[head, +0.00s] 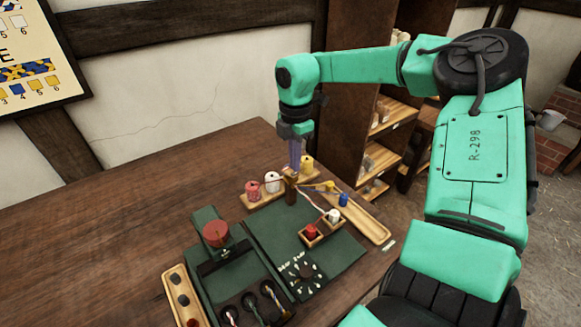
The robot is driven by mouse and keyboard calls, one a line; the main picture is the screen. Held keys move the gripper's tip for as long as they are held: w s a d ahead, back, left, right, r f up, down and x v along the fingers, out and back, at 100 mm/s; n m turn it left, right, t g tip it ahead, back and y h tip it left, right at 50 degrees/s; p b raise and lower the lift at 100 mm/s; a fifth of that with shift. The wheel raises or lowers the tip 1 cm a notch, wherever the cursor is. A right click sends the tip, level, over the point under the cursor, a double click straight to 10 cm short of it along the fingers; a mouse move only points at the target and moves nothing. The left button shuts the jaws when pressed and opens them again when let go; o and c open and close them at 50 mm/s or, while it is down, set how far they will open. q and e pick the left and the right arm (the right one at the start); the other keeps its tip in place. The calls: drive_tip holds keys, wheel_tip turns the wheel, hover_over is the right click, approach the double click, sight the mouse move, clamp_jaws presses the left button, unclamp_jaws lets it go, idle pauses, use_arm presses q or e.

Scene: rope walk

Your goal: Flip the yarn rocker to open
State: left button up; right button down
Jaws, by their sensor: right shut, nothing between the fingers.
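My right gripper (296,166) points straight down at the back of the bench set-up, its narrow fingers together and empty. Colored strands run from near this post toward the spools at the right and front. The yarn rocker is not clearly distinguishable, as the parts at the post are small and partly behind the fingers, so its position cannot be read. My left gripper is not in view.
Red (252,191), white (272,182) and yellow (307,164) spools stand close around the gripper. A wooden tray (368,222) lies to the right. A green device with a red knob (216,233) and a dial panel (304,275) are in front. The left tabletop is clear.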

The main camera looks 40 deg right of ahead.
sight(295, 174)
drive_tip(key=shift+f+b, duration=1)
drive_tip(key=shift+f, duration=0.1)
wheel_tip(295, 174, up, 8)
drive_tip(key=p, duration=0.5)
idle(0.5)
